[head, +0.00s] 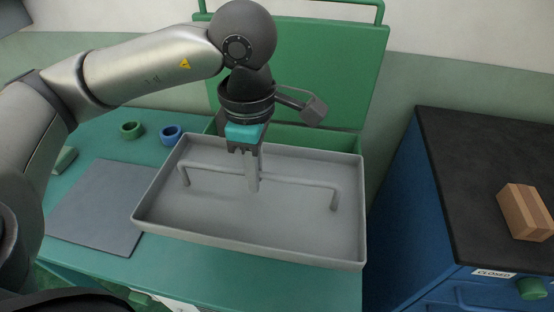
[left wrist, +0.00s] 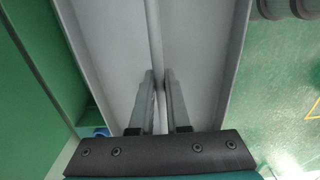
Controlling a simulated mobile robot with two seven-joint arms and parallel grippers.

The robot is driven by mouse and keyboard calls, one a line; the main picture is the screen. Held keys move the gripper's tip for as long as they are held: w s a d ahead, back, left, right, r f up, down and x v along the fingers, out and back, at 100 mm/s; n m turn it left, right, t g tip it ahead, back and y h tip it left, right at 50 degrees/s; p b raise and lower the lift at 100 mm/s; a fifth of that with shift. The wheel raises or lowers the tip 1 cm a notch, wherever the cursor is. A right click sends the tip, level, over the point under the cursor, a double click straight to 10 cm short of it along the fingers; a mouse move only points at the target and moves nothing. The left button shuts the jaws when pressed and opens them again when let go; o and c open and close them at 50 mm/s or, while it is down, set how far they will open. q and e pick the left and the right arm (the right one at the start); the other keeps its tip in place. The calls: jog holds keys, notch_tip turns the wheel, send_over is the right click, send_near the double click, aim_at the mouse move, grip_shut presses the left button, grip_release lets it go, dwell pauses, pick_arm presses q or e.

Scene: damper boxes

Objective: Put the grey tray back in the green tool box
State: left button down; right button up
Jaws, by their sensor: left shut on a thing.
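The grey tray (head: 225,215) is a shallow rectangle with a long bar handle (head: 300,183) across its middle. In the head view it hangs in front of the green tool box (head: 310,70), a little tilted, and covers much of the box's front and opening. The box's lid stands open at the back. My left gripper (head: 253,188) is shut on the tray's handle, near its middle. In the left wrist view both fingers (left wrist: 160,105) close around the handle bar, with the tray floor (left wrist: 115,60) behind. My right gripper is not in view.
A green ring (head: 131,130) and a blue ring (head: 171,134) lie on the green table, left of the box. A grey mat (head: 95,208) lies at the table's left. A blue cabinet (head: 400,220) with a dark top carries a brown block (head: 527,212) at right.

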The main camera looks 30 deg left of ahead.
pick_arm(q)
jog(key=w+a, duration=0.4)
jog(key=w, duration=1)
jog(key=f, duration=0.5)
jog(key=f+b, duration=0.1)
jog(key=f, duration=0.5)
jog(key=shift+w+d+f+b, duration=0.15)
jog(key=shift+d+f+b, duration=0.05)
jog(key=shift+b, duration=0.1)
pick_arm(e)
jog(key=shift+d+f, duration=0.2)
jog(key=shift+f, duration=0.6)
pick_arm(q)
jog(key=shift+f, duration=0.1)
jog(key=shift+f+b, duration=0.45)
jog(key=shift+f, duration=0.05)
jog(key=c, duration=1.3)
grip_release()
jog(key=o, duration=0.4)
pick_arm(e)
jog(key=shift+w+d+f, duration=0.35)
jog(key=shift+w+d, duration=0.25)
